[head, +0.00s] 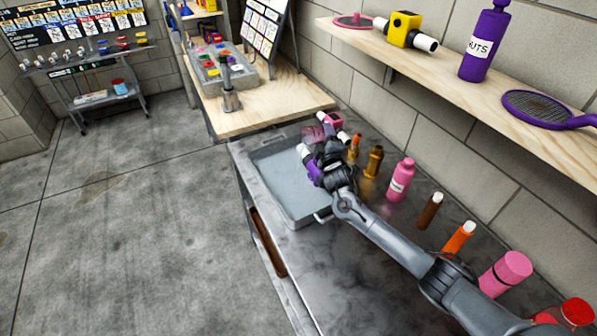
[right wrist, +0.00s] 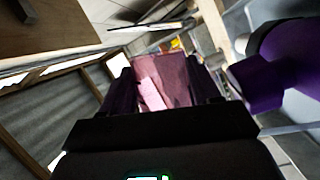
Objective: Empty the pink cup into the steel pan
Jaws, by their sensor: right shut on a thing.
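The pink cup (right wrist: 163,80) is between the fingers of my right gripper (right wrist: 170,85) in the right wrist view; it looks translucent. In the head view the cup (head: 313,133) shows as a pink-purple shape just beyond my right gripper (head: 323,145), which is shut on it. The cup's tilt and contents cannot be made out. The steel pan (head: 297,205) is a shallow rectangular tray on the metal bench. My right gripper is above the pan's far right part. My left gripper is out of view.
A purple piece with white ends (head: 313,170) is close beside my right gripper, also in the right wrist view (right wrist: 285,65). A pink block with white ends (head: 333,121) is behind. Several bottles, including a pink one (head: 400,182), line the wall side.

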